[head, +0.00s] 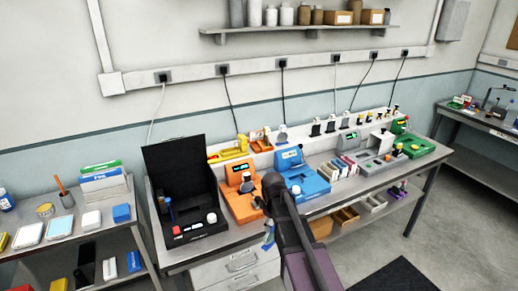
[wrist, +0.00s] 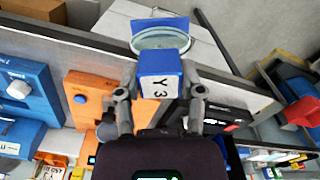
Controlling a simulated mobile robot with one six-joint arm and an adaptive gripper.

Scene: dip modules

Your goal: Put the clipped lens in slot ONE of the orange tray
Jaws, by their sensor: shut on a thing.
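My gripper (wrist: 159,90) is shut on the clipped lens. In the wrist view this is a round clear lens (wrist: 150,40) in a blue clip (wrist: 160,65) with a white label reading "Y3". In the head view the blue of the clipped lens (head: 268,236) shows just in front of the bench edge, below my dark wrist. The orange tray (head: 236,206) belongs to the orange station behind and left of my gripper. It also shows at the left of the wrist view (wrist: 90,88). My arm hides part of its right side. I cannot read its slot markings.
An open black case (head: 185,215) stands left of the orange station, its lid raised. A blue station (head: 308,182) stands to the right. A grey and a green station (head: 415,146) are farther right. White drawers (head: 238,268) sit below the bench.

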